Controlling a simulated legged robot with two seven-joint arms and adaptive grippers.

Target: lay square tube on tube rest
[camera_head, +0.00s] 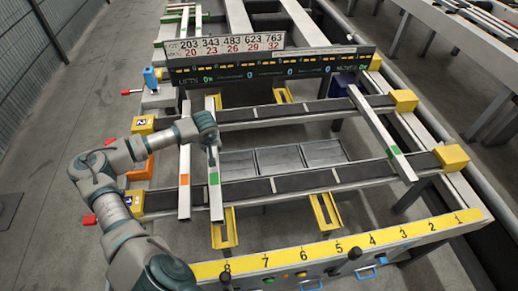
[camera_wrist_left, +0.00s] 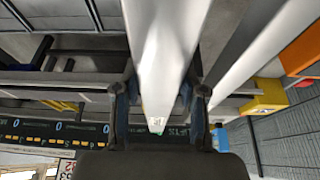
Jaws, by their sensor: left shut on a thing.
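My left gripper (camera_head: 210,138) is shut on a pale square tube (camera_head: 215,204) with a green band, gripping it near mid-length. In the left wrist view the tube (camera_wrist_left: 168,50) runs between the two fingers of my gripper (camera_wrist_left: 160,108). The held tube spans both dark-topped rails near their left ends; I cannot tell whether it touches them. A second tube (camera_head: 184,205) with an orange band lies just left of it, roughly parallel. A third tube (camera_head: 372,118) with a green band lies across the rails at the right. Yellow channel-shaped rests (camera_head: 224,228) and (camera_head: 325,212) stand by the near rail. My right gripper is out of view.
A yellow numbered strip (camera_head: 345,244) with buttons runs along the front. A sign board (camera_head: 270,68) stands behind the far rail (camera_head: 300,109). Yellow end blocks (camera_head: 452,157) cap the rails at right. The near rail (camera_head: 300,180) is clear between the held tube and the right-hand tube.

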